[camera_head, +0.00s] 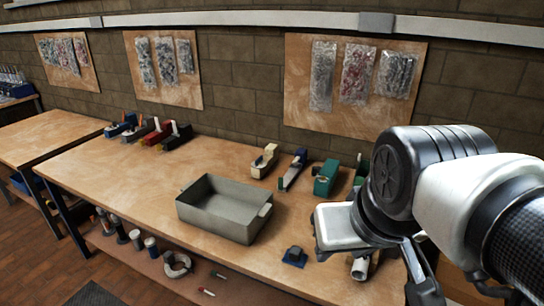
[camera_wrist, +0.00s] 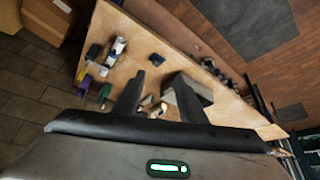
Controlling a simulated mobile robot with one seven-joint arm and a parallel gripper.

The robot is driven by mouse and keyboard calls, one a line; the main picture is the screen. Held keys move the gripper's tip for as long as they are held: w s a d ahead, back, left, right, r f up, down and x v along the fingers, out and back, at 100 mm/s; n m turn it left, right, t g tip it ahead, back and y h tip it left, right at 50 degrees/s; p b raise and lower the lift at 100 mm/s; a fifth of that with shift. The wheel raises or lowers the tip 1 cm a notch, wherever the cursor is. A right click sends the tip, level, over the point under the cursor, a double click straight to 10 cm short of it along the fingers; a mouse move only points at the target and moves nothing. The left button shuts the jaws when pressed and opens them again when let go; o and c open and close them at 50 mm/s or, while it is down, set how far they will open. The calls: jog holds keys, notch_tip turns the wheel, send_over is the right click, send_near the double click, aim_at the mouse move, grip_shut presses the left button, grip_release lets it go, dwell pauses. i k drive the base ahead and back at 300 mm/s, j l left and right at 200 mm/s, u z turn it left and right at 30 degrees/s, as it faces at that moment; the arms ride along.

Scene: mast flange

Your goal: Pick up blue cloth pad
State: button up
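The blue cloth pad (camera_head: 288,261) lies on the wooden workbench (camera_head: 150,197) near its front edge, to the right of the grey metal tray, with a small dark block (camera_head: 295,251) on it. In the wrist view, a small dark shape (camera_wrist: 157,59) beyond the fingers looks like the pad and block, but its blue is hard to make out. My gripper (camera_wrist: 157,97) is open, its two black fingers apart with nothing held between them. It is above the bench, away from the pad. In the head view my arm covers the right part of the bench.
The grey tray (camera_head: 217,216) stands left of the pad. Several tape dispensers, including a green one (camera_head: 325,178) and a blue one (camera_head: 292,170), line the back of the bench. A pale roll (camera_head: 361,267) lies right of the pad. Bench surface around the pad is mostly clear.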

aim_at(294, 256)
jog(key=i+j+z, duration=0.15)
jog(key=j+z, duration=0.2)
jog(key=i+j+z, duration=0.1)
jog(key=j+z, duration=0.2)
jog(key=j, duration=0.3)
jog(key=j+z, duration=0.35)
jog(key=j, duration=0.15)
